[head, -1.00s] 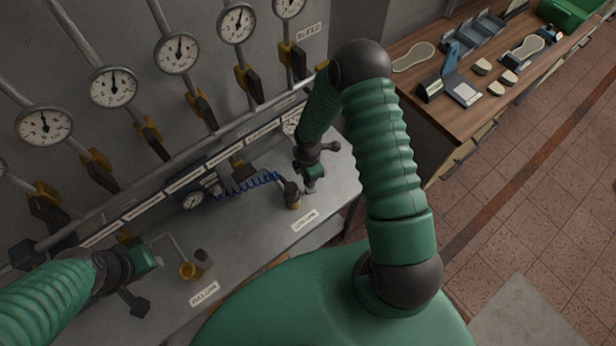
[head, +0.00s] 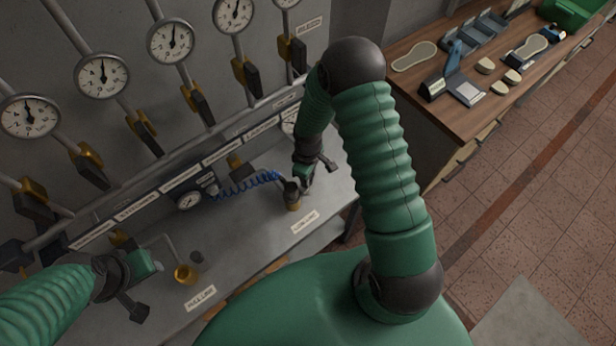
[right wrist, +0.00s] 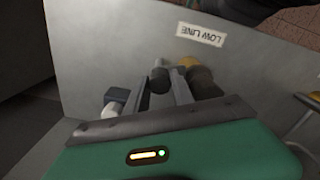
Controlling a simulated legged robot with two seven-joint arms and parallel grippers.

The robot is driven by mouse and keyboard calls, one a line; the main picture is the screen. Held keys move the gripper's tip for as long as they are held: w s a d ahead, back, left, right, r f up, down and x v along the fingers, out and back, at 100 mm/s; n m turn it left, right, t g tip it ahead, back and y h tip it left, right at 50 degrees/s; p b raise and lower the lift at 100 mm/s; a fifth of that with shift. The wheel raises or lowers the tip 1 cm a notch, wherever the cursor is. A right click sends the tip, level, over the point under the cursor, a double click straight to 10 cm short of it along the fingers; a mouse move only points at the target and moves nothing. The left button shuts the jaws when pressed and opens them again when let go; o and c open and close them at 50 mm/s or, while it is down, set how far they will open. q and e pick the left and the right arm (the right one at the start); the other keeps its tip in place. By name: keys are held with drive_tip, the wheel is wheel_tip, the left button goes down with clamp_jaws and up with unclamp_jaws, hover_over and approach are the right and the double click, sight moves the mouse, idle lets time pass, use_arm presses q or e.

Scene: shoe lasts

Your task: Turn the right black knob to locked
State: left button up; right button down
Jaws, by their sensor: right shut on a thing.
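The right black knob (right wrist: 160,81) shows in the right wrist view between my two fingers, beside the LOW LINE label. In the head view my gripper mostly hides it. My right gripper (right wrist: 162,92) is shut on it; it also shows in the head view (head: 305,182), low over the bench. Just beside it, a black hose coupling (head: 291,189) sits on a brass fitting (head: 294,204). The left black knob (head: 197,257) stands by an empty brass socket (head: 186,273). My left gripper (head: 158,264) is near that socket, and its fingers are unclear.
A blue coiled hose (head: 240,187) runs from a small gauge unit (head: 192,200) to the coupling. Pipes with gauges and black-handled valves line the wall behind the grey bench (head: 250,248). A wooden table (head: 410,92) with shoe parts stands at right.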

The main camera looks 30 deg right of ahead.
drive_tip(key=shift+w+m+b, duration=0.15)
drive_tip(key=shift+m+b, duration=0.25)
drive_tip(key=shift+m, duration=1.2)
drive_tip(key=shift+d, duration=0.1)
drive_tip(key=c, duration=1.1)
unclamp_jaws()
